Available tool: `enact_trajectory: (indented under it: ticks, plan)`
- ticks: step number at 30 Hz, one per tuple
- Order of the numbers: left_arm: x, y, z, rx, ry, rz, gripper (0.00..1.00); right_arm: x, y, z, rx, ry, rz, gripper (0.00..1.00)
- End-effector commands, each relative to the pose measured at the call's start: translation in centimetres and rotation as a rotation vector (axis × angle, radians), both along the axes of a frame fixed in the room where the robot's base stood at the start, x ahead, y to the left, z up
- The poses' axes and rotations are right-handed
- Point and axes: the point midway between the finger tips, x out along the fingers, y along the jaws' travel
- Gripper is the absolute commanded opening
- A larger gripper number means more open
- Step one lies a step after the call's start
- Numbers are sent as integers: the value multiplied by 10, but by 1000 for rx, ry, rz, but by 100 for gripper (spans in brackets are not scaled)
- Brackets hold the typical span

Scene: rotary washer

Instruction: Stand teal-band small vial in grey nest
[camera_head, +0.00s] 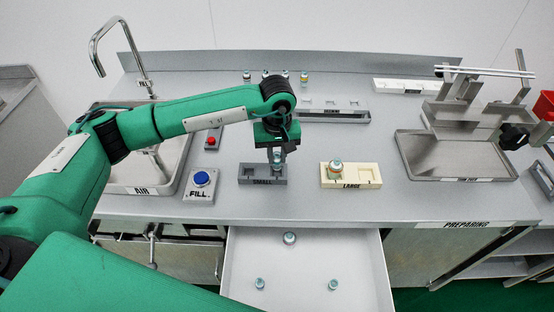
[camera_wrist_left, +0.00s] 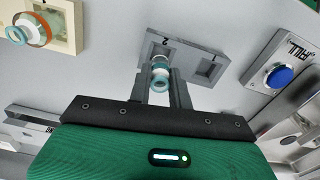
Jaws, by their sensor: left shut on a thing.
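The grey nest (camera_head: 247,181), labelled SMALL, lies on the counter; it also shows in the left wrist view (camera_wrist_left: 187,58). My left gripper (camera_head: 277,157) points down at the nest's right half in the head view. It is shut on a small vial (camera_wrist_left: 160,72) with a teal band and clear glass. The vial is at the socket on the left in the wrist view, roughly upright; I cannot tell whether its base is seated. The other socket (camera_wrist_left: 210,70) is empty. My right gripper is not in view.
A cream nest (camera_head: 369,176) labelled LARGE holds a larger vial (camera_head: 335,169). The blue FILL button (camera_head: 201,179) is left of the grey nest. An open drawer (camera_head: 310,262) in front holds three vials. Several vials stand at the back. A metal tray (camera_head: 455,160) is at right.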

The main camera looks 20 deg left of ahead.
Motion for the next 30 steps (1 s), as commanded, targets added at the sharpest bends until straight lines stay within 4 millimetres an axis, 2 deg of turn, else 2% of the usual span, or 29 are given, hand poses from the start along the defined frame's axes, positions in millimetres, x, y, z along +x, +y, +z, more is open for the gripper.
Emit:
enact_trajectory:
  ticks: [3, 6, 18, 19, 21, 30]
  plan:
    - [-1, 0, -19, 1, 5, 1, 0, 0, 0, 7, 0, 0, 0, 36]
    - [-1, 0, -29, 0, 3, 1, 0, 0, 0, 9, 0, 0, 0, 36]
    - [0, 0, -35, 0, 1, 0, 0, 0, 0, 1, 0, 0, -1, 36]
    - [0, 0, -33, 0, 1, 0, 26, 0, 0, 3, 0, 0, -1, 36]
    - [0, 0, -33, 0, 1, 0, 39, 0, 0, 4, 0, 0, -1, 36]
    - [0, 0, -32, 0, 1, 0, 42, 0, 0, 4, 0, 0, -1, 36]
